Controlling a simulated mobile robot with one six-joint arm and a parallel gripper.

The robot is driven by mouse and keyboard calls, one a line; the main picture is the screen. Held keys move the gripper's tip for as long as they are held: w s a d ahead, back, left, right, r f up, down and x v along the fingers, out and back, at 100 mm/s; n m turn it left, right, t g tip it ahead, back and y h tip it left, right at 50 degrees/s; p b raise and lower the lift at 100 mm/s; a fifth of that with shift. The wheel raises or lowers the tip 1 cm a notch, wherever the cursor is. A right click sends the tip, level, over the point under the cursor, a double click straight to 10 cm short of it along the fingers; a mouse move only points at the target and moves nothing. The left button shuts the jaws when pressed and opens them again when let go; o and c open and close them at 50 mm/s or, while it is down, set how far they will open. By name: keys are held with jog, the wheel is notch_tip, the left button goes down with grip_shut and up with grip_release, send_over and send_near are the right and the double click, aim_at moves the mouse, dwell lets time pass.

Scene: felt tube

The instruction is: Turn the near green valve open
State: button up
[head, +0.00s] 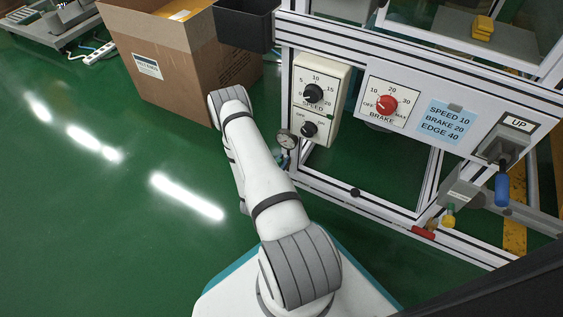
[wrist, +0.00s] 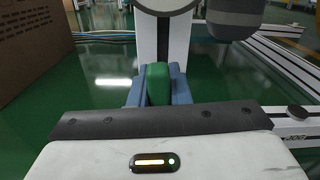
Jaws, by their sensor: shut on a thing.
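The green valve handle (wrist: 158,84) shows in the middle of the wrist view, roughly upright in front of a pale vertical post. My gripper (wrist: 157,94) is shut on it, with a blue-grey finger on each side of the green part. The dark edge of my gripper body hides the lower part of the handle. In the head view my arm reaches toward the left end of the machine frame, and neither my fingers nor the green valve can be made out there.
A red handle (head: 423,232) lies low at the right.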

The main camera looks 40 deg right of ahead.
grip_shut()
jog(key=shift+s, duration=0.1)
jog(key=shift+s+d+m, duration=0.15)
jog(key=shift+m, duration=0.45)
jog(key=o, duration=0.7)
grip_release()
jog(key=shift+p, duration=0.3)
jog(key=shift+a, duration=0.4)
jog(key=shift+p+v, duration=1.4)
jog(key=shift+v, duration=2.2)
